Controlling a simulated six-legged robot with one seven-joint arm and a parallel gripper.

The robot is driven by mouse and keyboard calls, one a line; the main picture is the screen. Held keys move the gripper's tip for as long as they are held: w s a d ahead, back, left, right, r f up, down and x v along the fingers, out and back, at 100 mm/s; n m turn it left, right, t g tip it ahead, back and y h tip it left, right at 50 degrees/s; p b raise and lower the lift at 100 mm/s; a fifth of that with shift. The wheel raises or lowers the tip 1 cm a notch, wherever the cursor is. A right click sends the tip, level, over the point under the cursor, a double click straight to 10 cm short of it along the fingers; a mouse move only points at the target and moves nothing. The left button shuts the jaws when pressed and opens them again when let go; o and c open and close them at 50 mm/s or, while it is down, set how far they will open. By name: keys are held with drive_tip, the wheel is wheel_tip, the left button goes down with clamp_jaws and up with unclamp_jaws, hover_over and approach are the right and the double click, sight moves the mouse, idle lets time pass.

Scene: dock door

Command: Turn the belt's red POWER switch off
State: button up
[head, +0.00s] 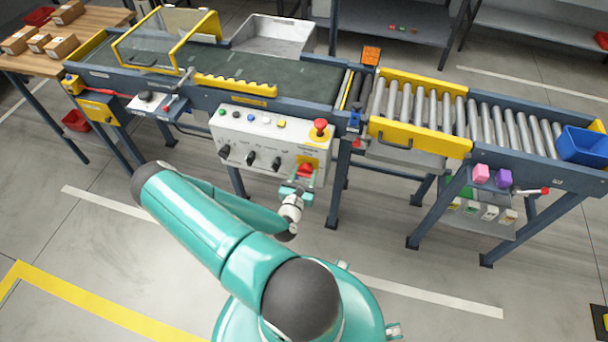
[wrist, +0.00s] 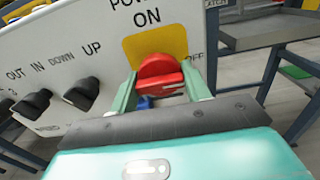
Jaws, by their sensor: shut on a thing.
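The red POWER switch (wrist: 160,74) sits on a yellow plate (wrist: 150,45) at the right end of the white control panel (wrist: 60,50). ON is printed above it and OFF to its right. In the head view the red switch (head: 305,170) shows just above my gripper (head: 296,192). In the wrist view the two green fingers of my gripper (wrist: 160,92) stand on either side of the red knob, shut on it. The knob's handle looks roughly sideways, but its exact setting is hard to tell.
Black knobs (head: 250,158) line the panel left of the switch, and a red mushroom button (head: 320,126) is above it. The conveyor belt (head: 290,88) runs behind the panel. A roller conveyor (head: 420,105) with a blue bin (head: 584,145) extends right. Open floor lies in front.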

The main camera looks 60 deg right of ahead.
drive_tip(key=o, duration=1)
drive_tip(key=shift+c, duration=0.2)
drive_tip(key=shift+a, duration=0.2)
drive_tip(key=s+a, duration=0.2)
drive_tip(key=a, duration=1.1)
drive_tip(key=shift+a, duration=0.2)
